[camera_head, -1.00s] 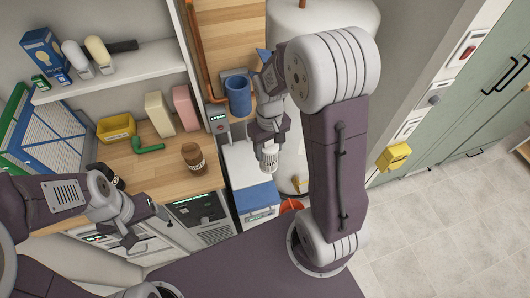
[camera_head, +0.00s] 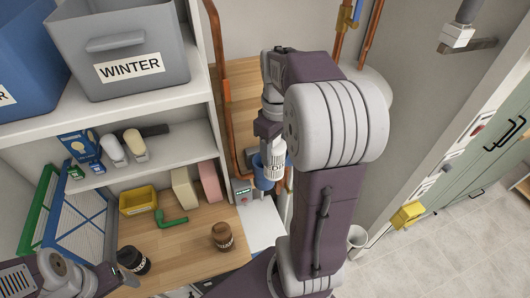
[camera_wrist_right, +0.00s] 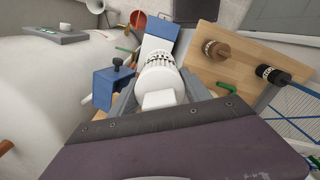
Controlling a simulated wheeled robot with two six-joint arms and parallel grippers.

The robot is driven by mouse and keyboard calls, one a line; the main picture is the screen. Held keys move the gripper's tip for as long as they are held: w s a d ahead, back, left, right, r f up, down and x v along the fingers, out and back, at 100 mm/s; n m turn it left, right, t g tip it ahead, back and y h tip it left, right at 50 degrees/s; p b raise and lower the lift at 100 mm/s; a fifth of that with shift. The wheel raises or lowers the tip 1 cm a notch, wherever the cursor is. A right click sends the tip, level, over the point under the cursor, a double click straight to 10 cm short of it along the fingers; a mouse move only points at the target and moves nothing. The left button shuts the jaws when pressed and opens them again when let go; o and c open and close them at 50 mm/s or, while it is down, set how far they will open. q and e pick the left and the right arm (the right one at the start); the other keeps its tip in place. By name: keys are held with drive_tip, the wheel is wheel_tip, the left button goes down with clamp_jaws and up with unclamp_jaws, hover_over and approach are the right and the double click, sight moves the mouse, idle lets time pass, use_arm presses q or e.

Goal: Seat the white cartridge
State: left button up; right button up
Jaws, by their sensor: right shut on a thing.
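The white cartridge (camera_head: 276,160), with dark print on its side, is held in my right gripper (camera_head: 268,132). In the head view it hangs tilted, in front of the blue cup-shaped housing (camera_head: 261,178), which it partly hides. Whether they touch, I cannot tell. In the right wrist view the cartridge (camera_wrist_right: 160,82) sits between the two grey fingers, its white end towards the camera. A blue part with a dark knob (camera_wrist_right: 112,90) shows just left of it there. My left gripper (camera_head: 118,278) is low at the left; its jaws are unclear.
Copper pipes (camera_head: 222,80) run beside the housing. The wooden worktop (camera_head: 190,245) holds a brown jar (camera_head: 222,236), a black jar (camera_head: 133,260), a green elbow (camera_head: 170,221) and a yellow tray (camera_head: 138,201). A grey WINTER bin (camera_head: 120,50) stands on the shelf above.

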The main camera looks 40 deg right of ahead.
drive_tip(key=shift+s+d, duration=0.15)
drive_tip(key=shift+d, duration=0.2)
drive_tip(key=shift+w+d, duration=0.2)
drive_tip(key=shift+d, duration=0.05)
use_arm(q)
wheel_tip(320, 180, up, 3)
drive_tip(key=p, duration=0.2)
drive_tip(key=shift+s+d+f+p, duration=0.1)
drive_tip(key=shift+f+p, duration=0.05)
drive_tip(key=shift+p, duration=0.15)
use_arm(e)
drive_tip(key=w+d+f, duration=0.2)
drive_tip(key=w, duration=0.7)
use_arm(q)
drive_tip(key=shift+s, duration=0.15)
use_arm(e)
drive_tip(key=shift+s, duration=0.1)
use_arm(q)
drive_tip(key=shift+f, duration=0.1)
use_arm(e)
drive_tip(key=shift+f, duration=0.15)
use_arm(q)
drive_tip(key=shift+f+b, duration=0.7)
drive_tip(key=shift+b, duration=0.1)
use_arm(e)
drive_tip(key=shift+f, duration=1.1)
use_arm(q)
drive_tip(key=shift+r, duration=0.25)
